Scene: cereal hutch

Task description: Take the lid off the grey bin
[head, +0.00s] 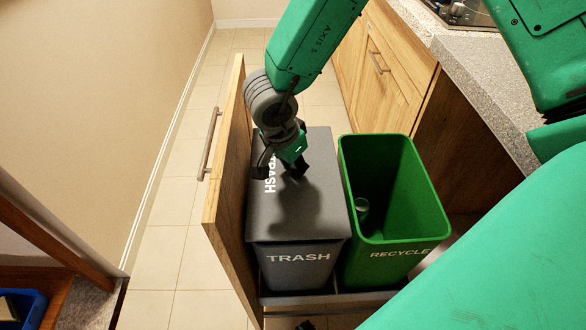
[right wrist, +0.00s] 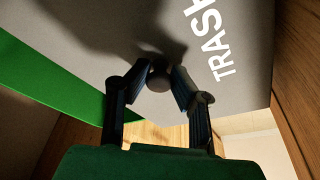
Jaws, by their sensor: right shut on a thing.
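The grey bin (head: 297,262), marked TRASH, stands in a pulled-out drawer in the head view. Its grey lid (head: 315,215) covers the top, looks level and also carries the word TRASH. In the right wrist view the lid (right wrist: 240,25) fills the upper part, with a small dark round knob (right wrist: 158,78) on it. My right gripper (head: 281,168) is over the far part of the lid. In the wrist view its two fingers (right wrist: 159,72) are closed around the knob, which the gripper hides in the head view.
A green open bin (head: 398,250), marked RECYCLE, stands right beside the grey bin with a small pale item (head: 362,206) inside. The wooden drawer front (head: 229,190) rises close on the left. A stone counter (head: 465,75) lies to the right. Tiled floor is clear beyond the drawer.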

